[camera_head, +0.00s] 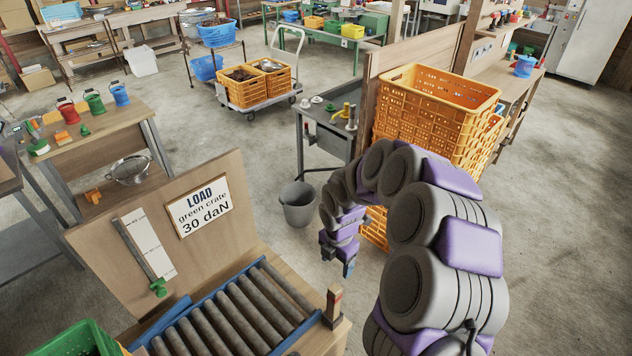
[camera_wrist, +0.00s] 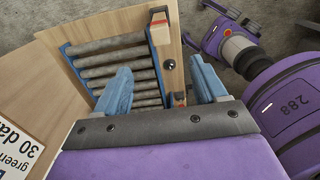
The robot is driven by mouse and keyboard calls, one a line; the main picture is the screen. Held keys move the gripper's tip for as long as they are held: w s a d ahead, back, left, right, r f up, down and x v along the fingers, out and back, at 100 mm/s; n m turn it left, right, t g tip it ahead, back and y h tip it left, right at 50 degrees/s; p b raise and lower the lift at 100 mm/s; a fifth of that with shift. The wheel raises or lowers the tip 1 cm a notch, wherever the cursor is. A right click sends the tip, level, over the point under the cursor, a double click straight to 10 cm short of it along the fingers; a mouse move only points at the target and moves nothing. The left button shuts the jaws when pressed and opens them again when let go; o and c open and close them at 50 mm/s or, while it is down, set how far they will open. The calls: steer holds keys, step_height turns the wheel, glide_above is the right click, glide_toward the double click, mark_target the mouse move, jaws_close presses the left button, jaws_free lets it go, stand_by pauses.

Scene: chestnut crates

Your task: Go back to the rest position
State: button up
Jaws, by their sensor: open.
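My gripper (camera_head: 340,268) hangs at the end of my grey and purple arm, which curls over and down in the middle right of the head view. In the wrist view the two blue fingers of my gripper (camera_wrist: 164,88) stand apart with nothing between them. Beyond them lies the roller bed (camera_wrist: 108,68), which also shows in the head view (camera_head: 235,315) to the lower left of my gripper. My gripper is apart from the rollers and from the orange crates.
A stack of orange crates (camera_head: 435,120) stands behind my arm. A grey bucket (camera_head: 299,205) is on the floor left of my gripper. A wooden board with a load sign (camera_head: 205,206) rises behind the rollers. A green crate (camera_head: 78,340) is at lower left. Open floor lies further back.

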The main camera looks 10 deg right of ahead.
steer(key=s+a+r+m+b, duration=0.1)
steer(key=s+r+m+b, duration=0.1)
steer(key=s+r+m, duration=0.45)
steer(key=s+r+m+g+b, duration=0.1)
steer(key=s+r+m+b, duration=0.1)
steer(key=s+m, duration=0.7)
steer(key=s+d+r+m+b, duration=0.1)
steer(key=s+r+m+b, duration=0.2)
steer(key=s+m, duration=0.6)
steer(key=s+b, duration=0.1)
steer(key=s, duration=0.8)
steer(key=shift+s+m+g, duration=0.35)
steer(key=shift+s+g, duration=0.05)
